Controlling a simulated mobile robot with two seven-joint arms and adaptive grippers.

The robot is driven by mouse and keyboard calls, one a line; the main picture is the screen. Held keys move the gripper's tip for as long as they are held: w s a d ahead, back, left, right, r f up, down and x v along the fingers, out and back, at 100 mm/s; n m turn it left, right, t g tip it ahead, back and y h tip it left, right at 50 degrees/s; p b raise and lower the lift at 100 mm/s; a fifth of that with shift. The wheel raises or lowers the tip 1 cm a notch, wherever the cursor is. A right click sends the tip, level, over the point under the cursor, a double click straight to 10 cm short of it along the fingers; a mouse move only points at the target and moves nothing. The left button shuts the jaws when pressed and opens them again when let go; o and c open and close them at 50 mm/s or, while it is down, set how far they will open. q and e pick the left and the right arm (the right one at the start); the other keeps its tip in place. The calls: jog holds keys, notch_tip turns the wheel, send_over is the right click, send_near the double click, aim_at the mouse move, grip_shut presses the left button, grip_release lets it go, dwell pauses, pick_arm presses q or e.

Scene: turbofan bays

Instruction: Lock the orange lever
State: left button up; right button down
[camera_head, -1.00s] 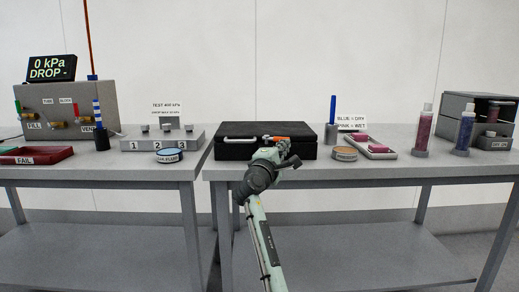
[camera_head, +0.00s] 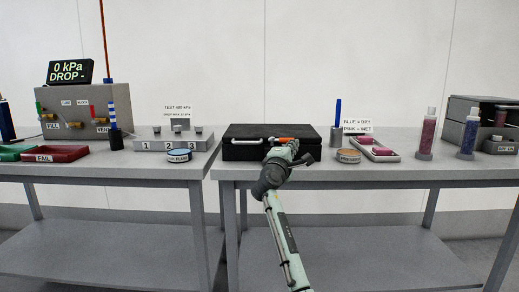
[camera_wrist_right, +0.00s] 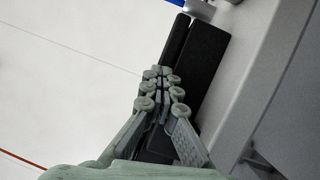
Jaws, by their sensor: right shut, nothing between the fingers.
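A black case (camera_head: 233,151) lies on the front-left part of the right-hand bench, with a silver handle (camera_head: 244,141) on its front. A small patch of orange, the lever (camera_head: 284,139), shows at the case's front right, partly hidden by my right gripper. My right gripper (camera_head: 290,149) is in front of the case, close to the lever; I cannot tell whether they touch. In the right wrist view its fingers (camera_wrist_right: 159,75) are together and empty, with the black case (camera_wrist_right: 208,62) just beyond them. The lever is not visible there. My left gripper is out of view.
A gap separates the benches.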

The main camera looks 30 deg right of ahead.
jog(key=shift+d, duration=0.2)
jog(key=v, duration=1.2)
jog(key=shift+a, duration=0.2)
jog(key=s+a+f+m+g+y, duration=0.1)
jog(key=s+a+f+y, duration=0.15)
jog(key=f, duration=0.75)
jog(key=s+a+f+m+g+y, duration=0.1)
jog(key=s+f+y, duration=0.2)
jog(key=f, duration=0.8)
jog(key=s+a+f+y, duration=0.2)
jog(key=s+f, duration=0.1)
jog(key=f, duration=0.7)
jog(key=s+a+f+m+g+y, duration=0.2)
jog(key=s+a+f, duration=0.3)
jog(key=s+f, duration=0.5)
jog(key=s+a+f+m+g+y, duration=0.3)
jog(key=s+a+f+g+y, duration=0.1)
jog(key=s+f, duration=0.7)
jog(key=s+a+y, duration=0.1)
jog(key=s+a, duration=0.1)
jog(key=s, duration=0.1)
jog(key=shift+s+f+g, duration=0.25)
jog(key=shift+s+g, duration=0.05)
jog(key=shift+s, duration=0.05)
